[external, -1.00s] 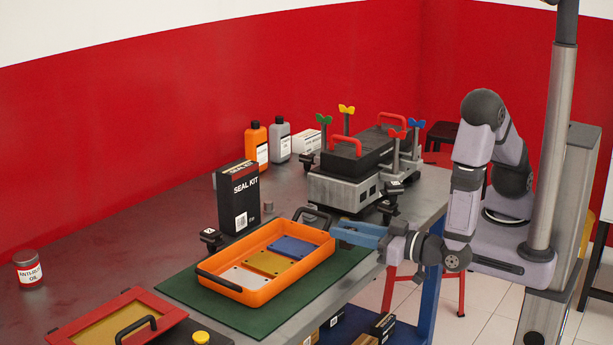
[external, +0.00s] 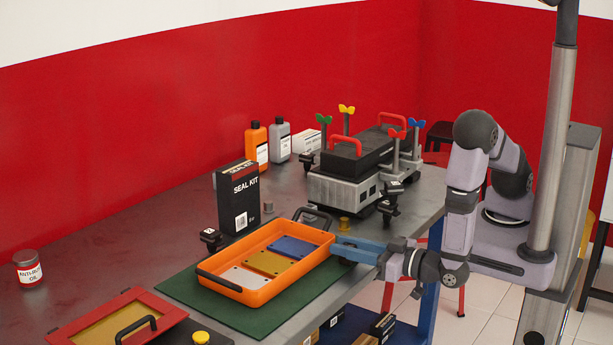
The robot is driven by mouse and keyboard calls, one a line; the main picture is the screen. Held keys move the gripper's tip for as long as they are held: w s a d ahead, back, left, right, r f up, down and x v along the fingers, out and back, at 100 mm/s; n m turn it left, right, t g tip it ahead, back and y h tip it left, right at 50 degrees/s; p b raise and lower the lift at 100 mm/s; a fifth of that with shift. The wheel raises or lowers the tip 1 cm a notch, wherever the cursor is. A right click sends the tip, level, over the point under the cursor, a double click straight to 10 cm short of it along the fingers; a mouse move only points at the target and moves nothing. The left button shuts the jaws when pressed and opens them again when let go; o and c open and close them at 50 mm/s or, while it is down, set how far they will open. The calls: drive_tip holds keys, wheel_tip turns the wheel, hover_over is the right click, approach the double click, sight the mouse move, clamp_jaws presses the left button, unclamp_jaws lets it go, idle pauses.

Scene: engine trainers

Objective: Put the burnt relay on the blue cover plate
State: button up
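The blue cover plate (external: 292,247) lies flat at the far end of the orange tray (external: 250,293), beside a yellow plate (external: 270,263) and a pale plate (external: 244,279). My gripper (external: 340,248), with blue fingers, reaches in from the right and is low beside the tray's right end. Its finger gap and whatever is between the fingers cannot be made out. I cannot identify the burnt relay for certain.
The tray rests on a green mat (external: 205,310). A black seal kit box (external: 238,197) stands behind it. The engine trainer (external: 345,187) with coloured wing knobs is at the back right. A red-framed lid (external: 90,325) lies front left. The bench's left middle is clear.

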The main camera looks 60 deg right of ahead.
drive_tip(key=o, duration=0.4)
drive_tip(key=s, duration=0.2)
drive_tip(key=s+b, duration=0.1)
drive_tip(key=s, duration=0.3)
drive_tip(key=shift+d, duration=0.35)
drive_tip(key=shift+o, duration=0.5)
drive_tip(key=shift+s+d+b, duration=0.15)
drive_tip(key=shift+s+b, duration=0.15)
drive_tip(key=shift+s, duration=0.35)
